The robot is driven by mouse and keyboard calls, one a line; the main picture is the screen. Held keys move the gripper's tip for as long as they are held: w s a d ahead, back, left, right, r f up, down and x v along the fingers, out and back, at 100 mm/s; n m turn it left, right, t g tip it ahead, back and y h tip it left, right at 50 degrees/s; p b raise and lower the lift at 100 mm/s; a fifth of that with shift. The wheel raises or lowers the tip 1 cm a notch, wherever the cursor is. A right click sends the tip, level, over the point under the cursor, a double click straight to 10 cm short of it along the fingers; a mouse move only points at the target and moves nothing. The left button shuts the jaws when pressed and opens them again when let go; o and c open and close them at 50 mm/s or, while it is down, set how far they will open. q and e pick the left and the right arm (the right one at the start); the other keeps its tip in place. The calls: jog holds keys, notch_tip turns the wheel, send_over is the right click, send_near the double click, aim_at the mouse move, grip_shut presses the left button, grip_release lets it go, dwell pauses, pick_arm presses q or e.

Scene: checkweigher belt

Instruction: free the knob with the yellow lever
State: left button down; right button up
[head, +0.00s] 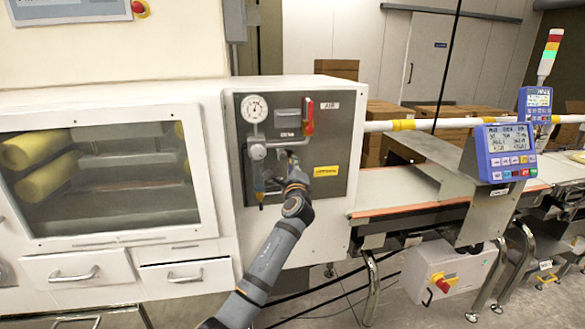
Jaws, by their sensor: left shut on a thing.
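A narrow part with a yellowish section (259,182) hangs under that fitting. No yellow lever can be told apart clearly. My left gripper (289,163) is at the panel, right of the round fitting and below the red lever. It is shut on a small part there, mostly hidden by the gripper. My right gripper is not in view.
A yellow label (326,171) is on the panel just right of my gripper. Left is a windowed cabinet door (105,170) above drawers with handles. Right are the belt (400,188), a blue display (506,152) and a white-yellow rail (455,123).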

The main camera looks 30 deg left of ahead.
pick_arm(q)
jog(key=c, duration=1.4)
grip_release()
jog(key=v, duration=1.2)
